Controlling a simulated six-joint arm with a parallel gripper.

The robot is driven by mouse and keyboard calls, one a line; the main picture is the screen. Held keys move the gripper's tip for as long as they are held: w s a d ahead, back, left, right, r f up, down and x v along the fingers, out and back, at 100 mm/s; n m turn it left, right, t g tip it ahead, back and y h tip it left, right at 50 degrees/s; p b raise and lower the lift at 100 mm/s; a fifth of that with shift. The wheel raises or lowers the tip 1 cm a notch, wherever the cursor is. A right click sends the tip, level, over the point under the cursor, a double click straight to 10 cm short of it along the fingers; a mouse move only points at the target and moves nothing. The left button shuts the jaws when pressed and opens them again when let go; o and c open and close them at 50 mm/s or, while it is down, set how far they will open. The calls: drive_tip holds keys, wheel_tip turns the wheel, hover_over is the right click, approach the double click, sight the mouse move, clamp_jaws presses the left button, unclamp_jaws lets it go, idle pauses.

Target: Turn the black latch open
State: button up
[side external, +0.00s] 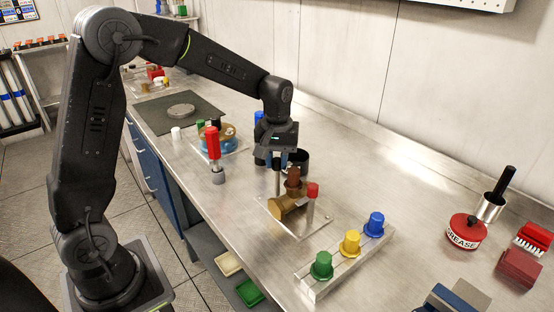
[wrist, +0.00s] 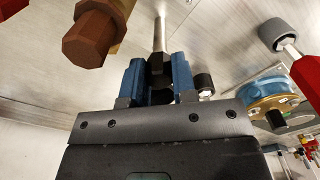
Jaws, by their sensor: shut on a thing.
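My gripper (side external: 276,160) points down beside the brass valve (side external: 287,205), which stands on a clear plate and has a brown hexagonal top. In the wrist view its two blue fingers (wrist: 158,78) are shut on a black piece at the end of a slim metal rod (wrist: 160,33). The black piece (wrist: 160,70) looks like the black latch. In the side view the rod (side external: 277,183) runs down from the fingers behind the valve. Its lower end is hidden, so I cannot tell how it is attached or how far it is turned.
A red-handled piece (side external: 312,192) stands right of the valve, and a larger one (side external: 212,143) to the left. A rack (side external: 328,277) of coloured caps lies in front. A dark cup (side external: 299,161) is close behind my gripper.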

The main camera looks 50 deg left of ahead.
sight(275, 161)
drive_tip(key=shift+r, duration=0.1)
idle(0.3)
drive_tip(key=o, duration=0.9)
wheel_tip(275, 161, up, 14)
drive_tip(key=shift+f, duration=0.15)
idle(0.4)
drive_tip(key=s+d+f+m+t, duration=0.1)
drive_tip(key=s+d+m+t, duration=0.1)
drive_tip(key=s, duration=0.5)
drive_tip(key=s+d+f+m+t, duration=0.1)
drive_tip(key=s+d+m, duration=0.1)
drive_tip(key=s+m, duration=0.2)
drive_tip(key=s+d+f+m+t, duration=0.1)
drive_tip(key=s+d+m+t, duration=0.1)
drive_tip(key=s, duration=0.8)
drive_tip(key=shift+s+f+m+t, duration=0.25)
drive_tip(key=shift+s+m+t, duration=0.05)
drive_tip(key=shift+s+m, duration=0.1)
